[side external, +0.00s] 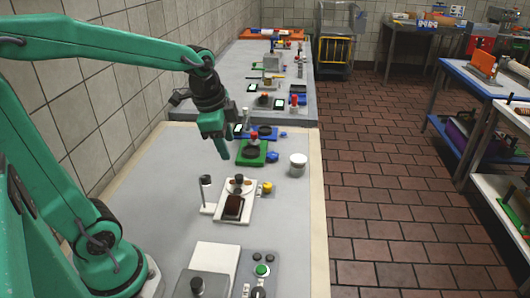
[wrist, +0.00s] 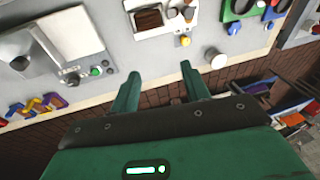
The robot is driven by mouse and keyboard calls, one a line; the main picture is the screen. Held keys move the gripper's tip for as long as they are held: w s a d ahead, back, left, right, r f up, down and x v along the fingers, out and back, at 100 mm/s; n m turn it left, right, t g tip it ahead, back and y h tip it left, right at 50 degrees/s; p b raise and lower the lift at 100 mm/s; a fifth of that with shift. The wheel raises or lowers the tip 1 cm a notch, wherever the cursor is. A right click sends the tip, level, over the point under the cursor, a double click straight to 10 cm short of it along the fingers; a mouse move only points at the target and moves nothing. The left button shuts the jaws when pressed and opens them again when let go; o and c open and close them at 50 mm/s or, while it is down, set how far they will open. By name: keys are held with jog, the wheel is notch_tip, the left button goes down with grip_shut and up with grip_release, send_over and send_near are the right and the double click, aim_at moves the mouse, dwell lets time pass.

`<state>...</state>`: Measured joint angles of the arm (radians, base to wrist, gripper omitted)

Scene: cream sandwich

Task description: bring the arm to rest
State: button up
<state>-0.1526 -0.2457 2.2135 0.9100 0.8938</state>
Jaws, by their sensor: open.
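My gripper (side external: 222,148) hangs over the work table (side external: 180,185), clear of the things on it, at the end of my green arm. In the wrist view my gripper (wrist: 159,82) shows two green fingers spread apart with nothing between them. A white tray (side external: 222,209) with a dark brown block (side external: 233,207) lies on the table, nearer the side camera than my gripper. The brown block also shows at the top of the wrist view (wrist: 149,19).
A green fixture (side external: 257,153) and a white round jar (side external: 297,164) stand near my gripper on the right. A control box with a green button (side external: 262,270) stands at the front. The table's right edge drops to a brick floor. A tiled wall runs along the left.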

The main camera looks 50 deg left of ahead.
jog(key=s+d+r+n+t, duration=0.2)
jog(key=s+d+n, duration=0.3)
jog(key=s+n, duration=0.3)
jog(key=shift+s+t, duration=0.3)
jog(key=shift+s, duration=0.45)
jog(key=shift+w+r, duration=0.1)
jog(key=shift+w, duration=0.05)
dwell(0.5)
